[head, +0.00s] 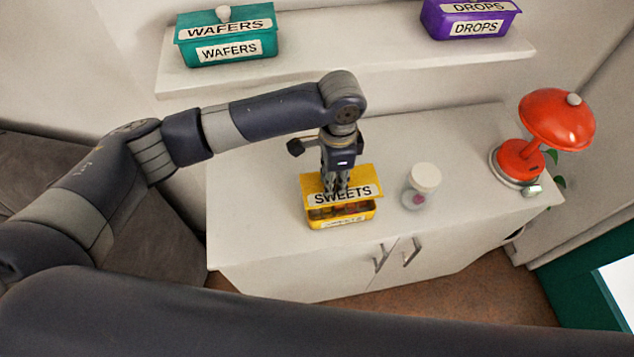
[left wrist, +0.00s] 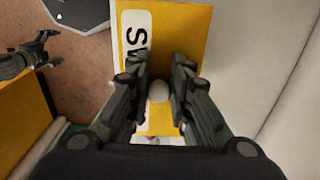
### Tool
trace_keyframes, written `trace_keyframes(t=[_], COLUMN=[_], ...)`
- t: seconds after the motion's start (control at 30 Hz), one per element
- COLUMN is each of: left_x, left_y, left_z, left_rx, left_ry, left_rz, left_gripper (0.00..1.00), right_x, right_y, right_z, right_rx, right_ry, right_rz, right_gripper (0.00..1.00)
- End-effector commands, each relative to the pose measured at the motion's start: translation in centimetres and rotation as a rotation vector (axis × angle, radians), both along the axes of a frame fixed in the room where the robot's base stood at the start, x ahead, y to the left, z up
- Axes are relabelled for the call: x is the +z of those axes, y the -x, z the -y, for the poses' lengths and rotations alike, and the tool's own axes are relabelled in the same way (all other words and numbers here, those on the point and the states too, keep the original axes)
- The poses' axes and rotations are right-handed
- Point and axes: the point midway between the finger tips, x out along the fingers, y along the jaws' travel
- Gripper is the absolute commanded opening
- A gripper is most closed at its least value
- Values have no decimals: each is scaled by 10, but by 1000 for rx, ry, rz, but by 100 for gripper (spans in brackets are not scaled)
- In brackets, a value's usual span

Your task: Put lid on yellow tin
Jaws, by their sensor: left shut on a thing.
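The yellow tin (head: 343,219) stands on the white cabinet, open at the top, with brownish contents showing. Its yellow lid (head: 318,186), labelled SWEETS, is just above it, with a gap at the front. My left gripper (head: 338,188) points down and is shut on the lid's knob. In the left wrist view the pale round knob (left wrist: 158,92) sits between the fingers, and the lid (left wrist: 180,30) spreads beneath them. Whether the lid's back edge touches the tin is hidden. My right gripper (left wrist: 50,48) shows at the left of the left wrist view, fingers apart.
A small jar with a white lid (head: 425,178) stands right of the tin. A red lamp (head: 520,158) is at the cabinet's right end. The teal wafers tin (head: 225,40) and purple drops tin (head: 470,18) are on the shelf (head: 350,70) behind. The cabinet's left part is clear.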

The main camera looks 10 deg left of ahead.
Motion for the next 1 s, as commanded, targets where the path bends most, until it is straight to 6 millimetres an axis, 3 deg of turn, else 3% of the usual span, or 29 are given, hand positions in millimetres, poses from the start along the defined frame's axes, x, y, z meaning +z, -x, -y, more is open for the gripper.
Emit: trace_keyframes(t=[0.4, 0.73, 1.0], left_x=[-18, -45, -61], left_y=[-2, -2, -2], left_z=[1, 1, 2], left_rx=[6, 4, 6], left_ry=[-2, -1, 0], left_rz=[3, 3, 1], left_gripper=[0, 0, 0], right_x=[-21, -55, -55], right_y=[-1, -1, -2], right_z=[21, 18, 7], right_rx=[1, 0, -1], right_ry=[24, 21, 9], right_rz=[1, 2, 2], right_gripper=[88, 88, 88])
